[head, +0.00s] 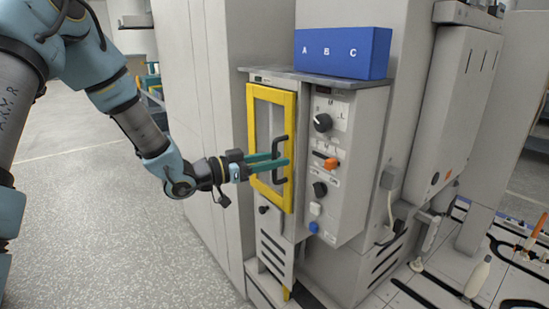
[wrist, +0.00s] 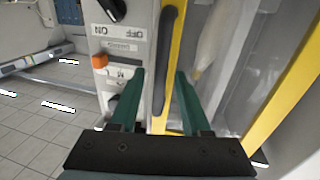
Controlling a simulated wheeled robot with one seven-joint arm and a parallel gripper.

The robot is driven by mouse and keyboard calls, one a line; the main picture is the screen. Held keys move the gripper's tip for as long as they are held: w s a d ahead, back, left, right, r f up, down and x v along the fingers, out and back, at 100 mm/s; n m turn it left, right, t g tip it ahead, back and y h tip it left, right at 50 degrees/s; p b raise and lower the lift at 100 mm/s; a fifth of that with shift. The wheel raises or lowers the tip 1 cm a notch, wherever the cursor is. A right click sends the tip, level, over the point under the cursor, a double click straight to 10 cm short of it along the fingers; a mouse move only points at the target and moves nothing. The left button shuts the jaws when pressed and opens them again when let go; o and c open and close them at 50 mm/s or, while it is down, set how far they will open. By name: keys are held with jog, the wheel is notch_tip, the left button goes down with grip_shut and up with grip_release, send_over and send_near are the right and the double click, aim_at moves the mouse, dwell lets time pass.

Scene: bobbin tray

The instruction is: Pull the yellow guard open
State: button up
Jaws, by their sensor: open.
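The yellow guard (head: 291,150) is a framed clear panel on the front left of a grey machine. It looks shut in the head view. Its dark upright handle (head: 284,158) is on the right side of the frame. My gripper (head: 288,160) is open at the handle, with its two green fingers level with it. In the wrist view my gripper (wrist: 159,75) has one finger on each side of the dark handle (wrist: 170,60), with gaps showing. The yellow frame (wrist: 180,40) runs behind the handle. I cannot tell whether either finger touches the handle.
Right of the guard, the machine's panel carries a black knob (head: 322,122), an orange switch (head: 331,163) and a blue button (head: 313,227). Grey floor (head: 90,220) lies open to the left.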

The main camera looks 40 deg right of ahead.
jog(key=shift+d, duration=0.2)
jog(key=shift+c, duration=0.2)
grip_shut()
dwell(1.2)
